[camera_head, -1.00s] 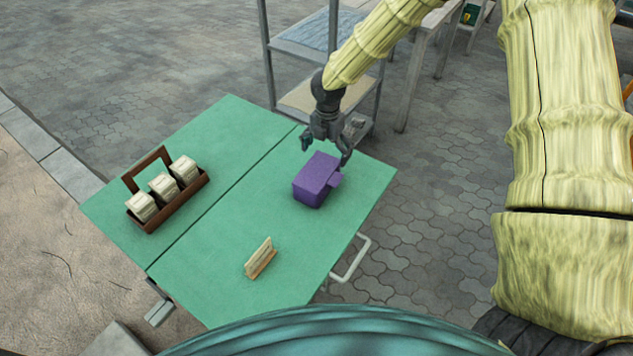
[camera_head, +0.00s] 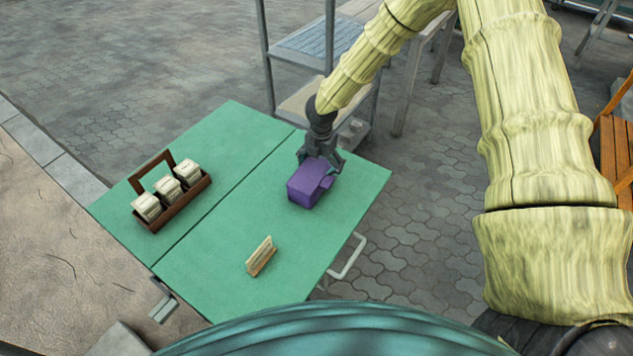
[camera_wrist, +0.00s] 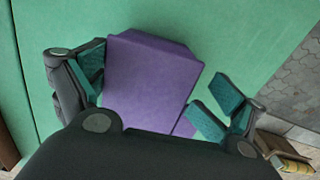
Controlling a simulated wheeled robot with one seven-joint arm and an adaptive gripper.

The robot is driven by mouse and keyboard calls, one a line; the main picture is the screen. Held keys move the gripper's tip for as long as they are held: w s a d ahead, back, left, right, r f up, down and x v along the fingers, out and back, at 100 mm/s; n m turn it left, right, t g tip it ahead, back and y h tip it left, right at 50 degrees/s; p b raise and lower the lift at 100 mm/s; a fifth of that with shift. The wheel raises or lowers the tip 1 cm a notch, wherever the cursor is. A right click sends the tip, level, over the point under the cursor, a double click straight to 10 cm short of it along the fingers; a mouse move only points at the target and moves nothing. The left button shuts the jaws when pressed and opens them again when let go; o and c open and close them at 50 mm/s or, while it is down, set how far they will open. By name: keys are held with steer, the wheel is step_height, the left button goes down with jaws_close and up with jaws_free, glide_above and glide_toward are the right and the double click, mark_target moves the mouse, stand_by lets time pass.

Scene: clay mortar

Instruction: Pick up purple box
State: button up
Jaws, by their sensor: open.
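The purple box (camera_head: 307,184) sits on the green table (camera_head: 225,262), right of the table's seam. My gripper (camera_head: 320,161) is directly over the box, at its far end, pointing down. In the wrist view the purple box (camera_wrist: 150,85) lies between the two spread fingers of my gripper (camera_wrist: 150,92), with teal pads on either side. The left pads are close to the box's side; whether they touch it I cannot tell. The right pads stand near its other side. The box's near end is hidden by the gripper body.
A brown wooden caddy (camera_head: 180,207) with three pale packets stands on the left half of the table. A small wooden holder (camera_head: 261,257) stands near the front. A metal shelf rack (camera_head: 330,75) is behind the table. The table between these is clear.

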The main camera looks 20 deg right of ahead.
steer(key=f, duration=0.1)
steer(key=s+f, duration=0.1)
steer(key=shift+d+f, duration=0.1)
steer(key=shift+f, duration=0.2)
steer(key=shift+d+f, duration=0.15)
steer(key=shift+d, duration=0.1)
steer(key=c, duration=1.4)
steer(key=shift+f, duration=0.2)
steer(key=c, duration=0.3)
steer(key=shift+w+d+f+g, duration=0.15)
steer(key=shift+w+f+g, duration=0.15)
steer(key=shift+w+f, duration=0.45)
steer(key=c, duration=0.4)
steer(key=shift+s+a+r, duration=0.2)
steer(key=shift+s+r, duration=0.1)
steer(key=shift+r, duration=0.3)
